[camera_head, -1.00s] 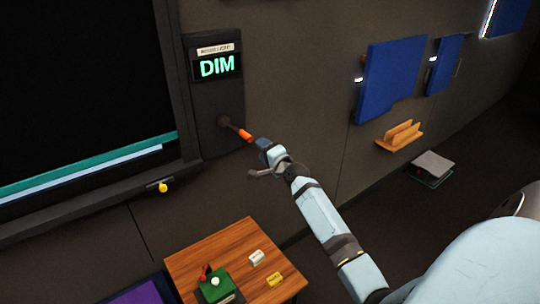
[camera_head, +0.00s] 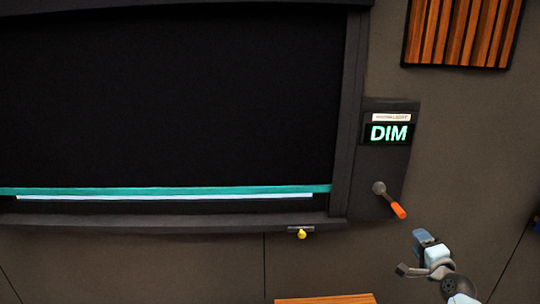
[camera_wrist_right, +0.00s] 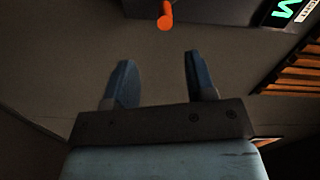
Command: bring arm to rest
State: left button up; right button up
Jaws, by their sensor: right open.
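My right gripper (camera_head: 412,252) is at the lower right of the head view, below the orange-tipped lever (camera_head: 391,201) and apart from it. In the right wrist view my right gripper (camera_wrist_right: 156,82) shows two blue fingers spread apart with nothing between them. The lever's orange handle (camera_wrist_right: 165,18) is at the top of that view, beyond the fingers. The lever sits on a dark wall panel (camera_head: 372,165) and points down to the right. Above it a display (camera_head: 389,133) reads DIM in green. My left gripper is not in view.
A large black screen (camera_head: 170,95) in a dark frame fills the left, with a teal and white strip near its bottom. A yellow knob (camera_head: 301,234) hangs below the frame. A wooden tabletop edge (camera_head: 325,299) shows at the bottom. A wooden slatted panel (camera_head: 462,30) is at upper right.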

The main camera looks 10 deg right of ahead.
jog(key=s+a+f+n+g+y+p, duration=0.2)
jog(key=s+a+f+n+g, duration=0.1)
jog(key=s+a+f+n, duration=0.65)
jog(key=s+a+f+n+g+y+p, duration=0.2)
jog(key=s+a+f+n, duration=0.35)
jog(key=s+a, duration=0.65)
jog(key=s+a+f+n+g+y+p, duration=0.1)
jog(key=s+a+n, duration=0.3)
jog(key=s+a, duration=0.5)
jog(key=shift+s+a+f+g, duration=0.3)
jog(key=shift+a+f+g, duration=0.1)
jog(key=shift+a, duration=0.35)
jog(key=shift+c, duration=0.8)
jog(key=shift+d, duration=0.1)
